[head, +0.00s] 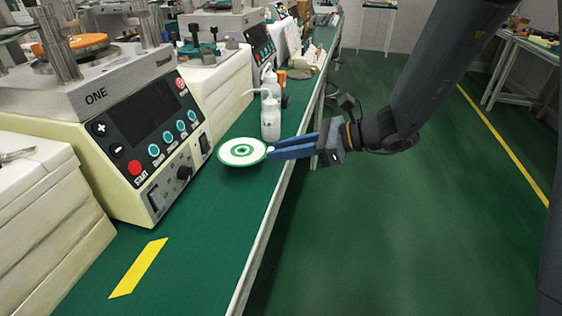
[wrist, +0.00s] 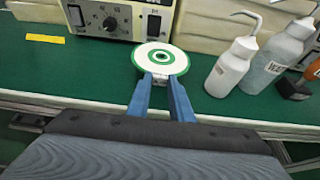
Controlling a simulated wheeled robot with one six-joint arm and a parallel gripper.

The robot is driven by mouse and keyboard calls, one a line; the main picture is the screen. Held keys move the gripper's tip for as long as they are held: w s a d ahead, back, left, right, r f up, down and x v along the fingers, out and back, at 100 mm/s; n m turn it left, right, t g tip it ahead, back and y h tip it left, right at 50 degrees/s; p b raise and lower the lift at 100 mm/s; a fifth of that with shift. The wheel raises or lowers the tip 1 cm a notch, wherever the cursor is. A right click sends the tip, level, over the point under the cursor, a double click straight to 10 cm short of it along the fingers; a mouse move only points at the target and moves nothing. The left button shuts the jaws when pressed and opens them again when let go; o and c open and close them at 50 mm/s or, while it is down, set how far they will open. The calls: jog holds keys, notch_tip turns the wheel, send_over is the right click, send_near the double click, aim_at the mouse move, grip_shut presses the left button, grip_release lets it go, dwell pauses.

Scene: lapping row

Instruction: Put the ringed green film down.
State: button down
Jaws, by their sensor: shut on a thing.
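The ringed green film (head: 242,151) is a white disc with a green rim and a green ring around its centre. My gripper (head: 270,152) comes in from the right with its blue fingers shut on the near edge of the disc. In the wrist view the film (wrist: 161,58) lies flat ahead of the fingertips (wrist: 161,80), in front of a machine's panel. The film is over the green bench top (head: 205,215), near its front edge. I cannot tell whether it touches the bench.
The machine marked ONE (head: 130,120) stands left of the film. White squeeze bottles (head: 270,115) stand just behind it, and in the wrist view one (wrist: 232,66) is to the right. A yellow strip (head: 138,268) marks the bench at the front left, with clear bench between.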

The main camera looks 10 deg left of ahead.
aim_at(282, 169)
jog(key=shift+f, duration=1.6)
jog(key=shift+f, duration=0.15)
jog(key=c, duration=1.6)
grip_release()
